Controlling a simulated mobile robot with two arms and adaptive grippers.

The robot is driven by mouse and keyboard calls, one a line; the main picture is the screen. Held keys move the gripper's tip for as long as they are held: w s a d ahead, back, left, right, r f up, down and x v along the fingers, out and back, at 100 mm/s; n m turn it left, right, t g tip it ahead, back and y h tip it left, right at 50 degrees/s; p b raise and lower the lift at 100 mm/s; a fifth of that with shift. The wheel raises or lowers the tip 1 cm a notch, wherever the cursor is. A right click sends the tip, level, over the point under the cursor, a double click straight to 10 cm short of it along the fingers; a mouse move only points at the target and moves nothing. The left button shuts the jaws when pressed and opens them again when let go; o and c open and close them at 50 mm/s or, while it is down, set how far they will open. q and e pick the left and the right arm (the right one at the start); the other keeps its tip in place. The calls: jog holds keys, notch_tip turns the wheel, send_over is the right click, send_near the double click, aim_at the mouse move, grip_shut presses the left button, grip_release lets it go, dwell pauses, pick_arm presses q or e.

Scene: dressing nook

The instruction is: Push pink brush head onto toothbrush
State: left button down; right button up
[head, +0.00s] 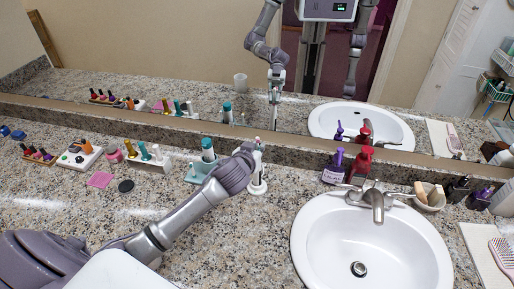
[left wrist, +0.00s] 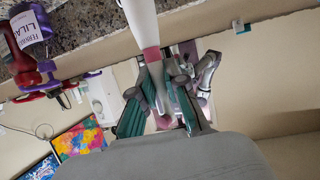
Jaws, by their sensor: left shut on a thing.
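The white toothbrush handle (head: 258,186) stands upright on the granite counter, left of the sink. It also shows in the left wrist view (left wrist: 141,20), running to a pink collar. My left gripper (head: 254,156) is at the top of the handle. In the left wrist view its teal-padded fingers (left wrist: 155,72) are shut on the pink brush head (left wrist: 152,53), right at the end of the handle. The head is in line with the handle and appears to meet it; I cannot tell how firmly it sits. My fingers hide most of the head.
A teal holder with a bottle (head: 207,150) stands close left of the gripper. Purple (head: 334,167) and red (head: 362,164) pump bottles stand to the right, behind the white sink (head: 318,240). A mirror backs the counter.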

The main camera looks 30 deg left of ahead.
pick_arm(q)
jog(key=c, duration=1.1)
grip_release()
jog(key=o, duration=0.5)
jog(key=shift+o, duration=0.2)
jog(key=p+v, duration=0.4)
jog(key=v, duration=0.3)
jog(key=shift+p, duration=0.35)
jog(key=shift+c, duration=0.3)
